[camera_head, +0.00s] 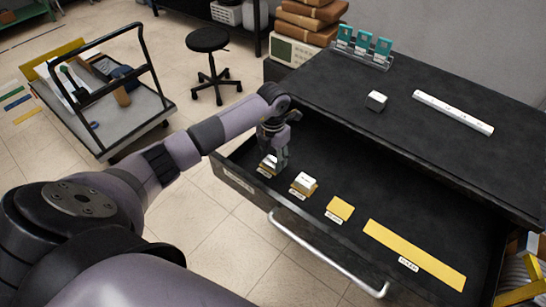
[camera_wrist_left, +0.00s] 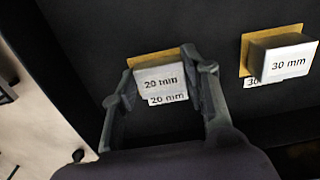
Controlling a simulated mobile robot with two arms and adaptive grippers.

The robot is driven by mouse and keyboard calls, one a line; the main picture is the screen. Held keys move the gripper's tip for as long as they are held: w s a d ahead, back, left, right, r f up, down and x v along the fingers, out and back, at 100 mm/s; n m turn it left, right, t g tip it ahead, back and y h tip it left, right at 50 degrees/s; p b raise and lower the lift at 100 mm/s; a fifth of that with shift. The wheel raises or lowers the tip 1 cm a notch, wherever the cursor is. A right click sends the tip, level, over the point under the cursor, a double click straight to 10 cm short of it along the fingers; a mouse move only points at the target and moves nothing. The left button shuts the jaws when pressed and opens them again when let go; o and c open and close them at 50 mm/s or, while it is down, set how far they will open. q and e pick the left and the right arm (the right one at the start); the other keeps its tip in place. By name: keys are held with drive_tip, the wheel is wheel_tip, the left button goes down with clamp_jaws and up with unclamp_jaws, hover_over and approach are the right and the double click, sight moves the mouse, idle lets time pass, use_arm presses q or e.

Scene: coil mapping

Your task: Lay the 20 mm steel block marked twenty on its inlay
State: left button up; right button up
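The 20 mm steel block (camera_wrist_left: 160,80) is a small pale block with "20 mm" on its face. It stands at its yellow inlay (camera_wrist_left: 150,57) in the drawer, with the 20 mm label (camera_wrist_left: 168,98) just below it. Whether it rests fully on the inlay is hard to tell. My left gripper (camera_wrist_left: 158,72) has a finger close against each side of the block and looks shut on it. In the head view the left gripper (camera_head: 277,162) points down into the drawer and partly hides the block (camera_head: 269,161). My right gripper is not in view.
The 30 mm block (camera_head: 304,182) sits on the neighbouring inlay. A bare square inlay (camera_head: 340,208) and a long bare inlay (camera_head: 414,254) lie farther right in the open drawer. On the cabinet top (camera_head: 440,155) are a small block (camera_head: 376,100) and a long white bar (camera_head: 452,112).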

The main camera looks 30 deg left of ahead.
sight(273, 160)
use_arm(q)
drive_tip(key=o, duration=0.4)
drive_tip(key=shift+r, duration=0.1)
drive_tip(key=shift+r, duration=0.2)
wheel_tip(273, 160, up, 12)
drive_tip(key=b, duration=0.3)
drive_tip(key=shift+f, duration=0.1)
